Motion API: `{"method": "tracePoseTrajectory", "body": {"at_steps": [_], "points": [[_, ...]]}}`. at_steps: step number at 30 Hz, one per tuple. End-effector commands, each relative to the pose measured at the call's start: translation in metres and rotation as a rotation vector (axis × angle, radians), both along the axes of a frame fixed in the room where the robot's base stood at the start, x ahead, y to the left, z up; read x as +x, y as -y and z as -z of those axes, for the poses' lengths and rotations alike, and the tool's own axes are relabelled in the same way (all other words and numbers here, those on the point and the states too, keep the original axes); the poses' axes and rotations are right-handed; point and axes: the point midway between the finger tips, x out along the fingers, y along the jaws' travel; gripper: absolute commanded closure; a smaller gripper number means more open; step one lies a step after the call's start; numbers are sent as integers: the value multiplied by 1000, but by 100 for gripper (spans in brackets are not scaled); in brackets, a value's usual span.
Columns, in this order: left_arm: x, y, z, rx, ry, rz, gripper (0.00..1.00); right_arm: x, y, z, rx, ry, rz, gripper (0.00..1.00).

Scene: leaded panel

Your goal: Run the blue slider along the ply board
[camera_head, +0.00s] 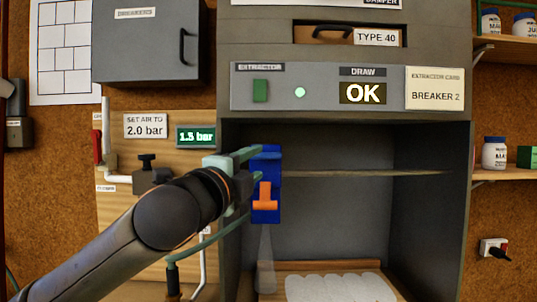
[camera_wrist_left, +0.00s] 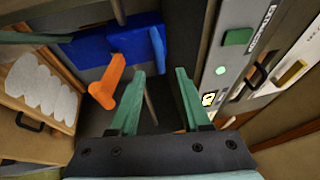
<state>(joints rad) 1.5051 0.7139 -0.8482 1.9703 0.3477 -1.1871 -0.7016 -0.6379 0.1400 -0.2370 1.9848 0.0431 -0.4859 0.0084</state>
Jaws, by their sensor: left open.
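The blue slider (camera_head: 266,218) with an orange handle (camera_head: 265,196) is at the left side of the grey cabinet's opening. It also shows at the upper left in the left wrist view (camera_wrist_left: 94,50), its orange handle (camera_wrist_left: 118,82) jutting toward my fingers. My left gripper (camera_head: 258,164) is open, its green fingers close to the slider's upper part in the head view. In the left wrist view the gap between the fingers (camera_wrist_left: 160,82) lies right of the handle. A thin wood-coloured strip (camera_head: 365,173) runs rightward from the slider; I cannot tell whether it is the ply board.
A grey cabinet (camera_head: 228,68) surrounds the opening; its display reads OK. A wooden panel (camera_head: 150,108) at left carries a red-handled valve (camera_head: 98,147) and a 1.5 bar readout (camera_head: 196,137). A white ribbed pad (camera_head: 335,287) lies low in the opening. Shelves with jars stand at right.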

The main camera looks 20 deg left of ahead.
Motion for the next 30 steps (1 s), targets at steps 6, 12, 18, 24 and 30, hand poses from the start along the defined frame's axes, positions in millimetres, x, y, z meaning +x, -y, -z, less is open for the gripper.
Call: {"method": "tracePoseTrajectory", "body": {"at_steps": [6,12,18,24,30], "points": [[39,5,-8,-2,0,0,53,-2,9,-3,-13,-5,14,11],[61,8,-11,-2,0,1,53,-5,10,-3,-13,-7,16,11],[68,9,-11,-1,1,2,53,-7,10,0,-15,-14,17,11],[68,9,-11,-1,2,2,53,-8,10,1,-13,-16,19,11],[68,9,-11,-1,1,2,72,-8,9,1,-12,-16,18,11]]}}
